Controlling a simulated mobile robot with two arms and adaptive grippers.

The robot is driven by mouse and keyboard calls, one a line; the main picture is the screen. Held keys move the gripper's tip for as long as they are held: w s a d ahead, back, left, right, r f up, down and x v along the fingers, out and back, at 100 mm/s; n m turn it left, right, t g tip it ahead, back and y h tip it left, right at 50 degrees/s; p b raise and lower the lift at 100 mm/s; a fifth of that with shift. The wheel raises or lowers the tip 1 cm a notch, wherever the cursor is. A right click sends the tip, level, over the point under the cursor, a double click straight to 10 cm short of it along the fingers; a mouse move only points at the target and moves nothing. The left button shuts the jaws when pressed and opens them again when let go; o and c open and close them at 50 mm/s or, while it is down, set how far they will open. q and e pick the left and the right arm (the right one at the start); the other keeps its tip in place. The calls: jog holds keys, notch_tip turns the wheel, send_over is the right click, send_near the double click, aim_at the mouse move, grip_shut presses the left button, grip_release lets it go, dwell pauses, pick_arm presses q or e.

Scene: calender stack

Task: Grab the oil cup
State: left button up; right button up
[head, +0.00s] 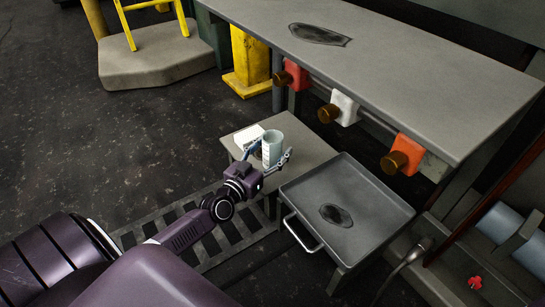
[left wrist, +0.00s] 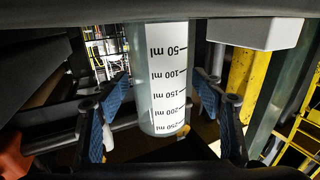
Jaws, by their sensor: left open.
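The oil cup (head: 272,148) is a clear, pale cylinder standing upright on a small grey table (head: 308,150). In the left wrist view the cup (left wrist: 165,85) appears upside down, with a white scale marked in ml. My left gripper (head: 269,155) is open, with one finger on each side of the cup. In the left wrist view the blue finger pads of the gripper (left wrist: 162,112) stand either side of the cup, with a visible gap at each side. My right gripper is not in view.
A white block (head: 248,136) lies beside the cup on the small table. A grey tray with a handle (head: 385,200) stands to the right. A long grey bench (head: 430,75) with red and white valve blocks overhangs behind. Dark floor lies open at left.

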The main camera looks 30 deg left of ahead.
pick_arm(q)
jog(key=c, duration=1.2)
jog(key=shift+c, duration=0.4)
jog(key=shift+r, duration=0.1)
